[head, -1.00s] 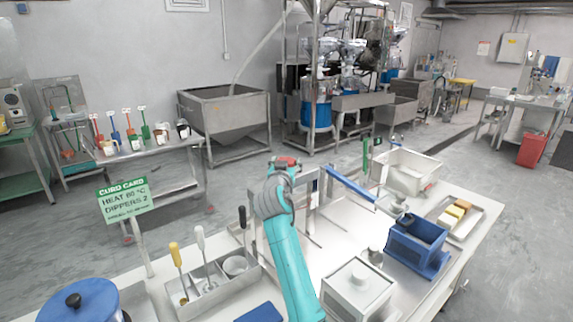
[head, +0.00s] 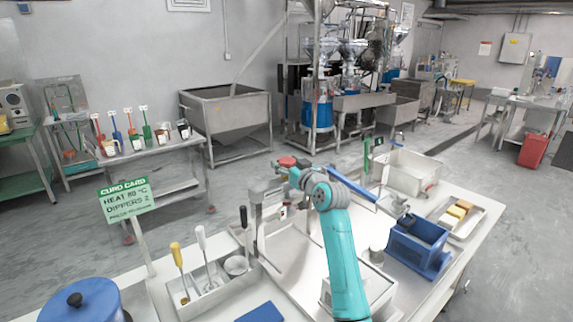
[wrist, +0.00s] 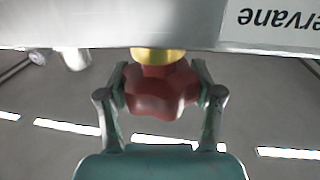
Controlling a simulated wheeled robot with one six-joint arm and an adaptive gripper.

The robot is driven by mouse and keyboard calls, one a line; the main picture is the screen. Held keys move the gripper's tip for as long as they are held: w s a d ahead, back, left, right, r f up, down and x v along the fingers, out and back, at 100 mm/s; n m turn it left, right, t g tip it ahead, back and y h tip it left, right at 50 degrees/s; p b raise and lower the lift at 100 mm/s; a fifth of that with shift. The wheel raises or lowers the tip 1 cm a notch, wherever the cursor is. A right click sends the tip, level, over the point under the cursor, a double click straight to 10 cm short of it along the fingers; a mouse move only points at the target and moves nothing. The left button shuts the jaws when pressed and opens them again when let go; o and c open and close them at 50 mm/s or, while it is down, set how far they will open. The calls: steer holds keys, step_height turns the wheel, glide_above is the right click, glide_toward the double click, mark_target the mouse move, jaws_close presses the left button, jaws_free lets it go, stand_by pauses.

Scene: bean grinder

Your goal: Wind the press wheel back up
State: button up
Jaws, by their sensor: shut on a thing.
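The press wheel (head: 287,161) is a small red knob on top of the grey press frame (head: 262,205) in the middle of the worktable. In the wrist view the red lobed wheel (wrist: 160,95) sits against a yellow collar (wrist: 158,55) beside a pale beam with an upside-down label. My gripper (wrist: 158,75) is shut on the wheel, one finger on each side of it. In the head view my gripper (head: 295,169) is small and partly hidden by my wrist, at the wheel's right.
A blue bar (head: 351,188) and a white bin (head: 412,172) lie right of the press. A blue box device (head: 417,246) and a tray (head: 477,226) of blocks stand farther right. A utensil tray (head: 222,283), a green sign (head: 127,199) and a blue lidded pot (head: 80,305) are left.

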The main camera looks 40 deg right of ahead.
steer(key=shift+n+y, duration=0.6)
steer(key=shift+y, duration=0.3)
steer(key=shift+y, duration=0.4)
steer(key=shift+f, duration=0.1)
steer(key=o, duration=1.1)
steer(key=shift+o, duration=0.2)
steer(key=s, duration=1.2)
